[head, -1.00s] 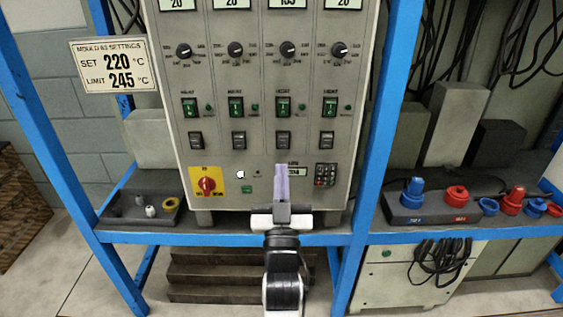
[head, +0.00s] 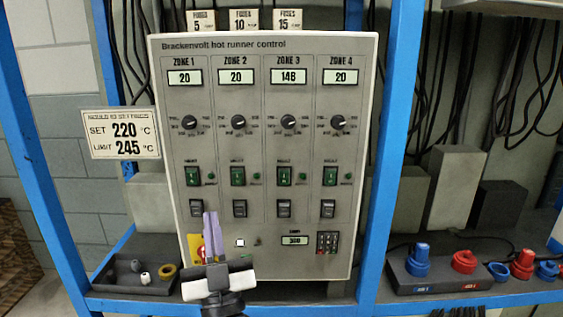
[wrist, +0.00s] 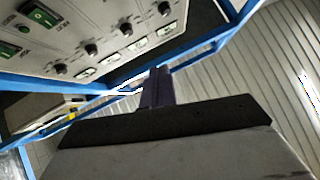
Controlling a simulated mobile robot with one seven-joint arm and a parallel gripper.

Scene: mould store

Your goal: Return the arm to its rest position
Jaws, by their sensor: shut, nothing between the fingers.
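My gripper (head: 211,229) is shut and empty, with its purple fingers pointing up in front of the lower left of the control cabinet (head: 272,213). It partly hides the yellow plate with the red switch (head: 195,247). In the wrist view the shut fingers (wrist: 158,80) point up past the cabinet's edge, with the cabinet panel (wrist: 90,25) at the upper left. I cannot tell the exact gap between fingers and panel. The zone displays read 20, 20, about 146 and 20.
Blue rack posts (head: 392,140) stand on both sides of the cabinet. A sign (head: 120,133) shows set 220 and limit 245. A dark tray (head: 127,283) sits at the left. A grey block with blue and red connectors (head: 408,281) sits at the right.

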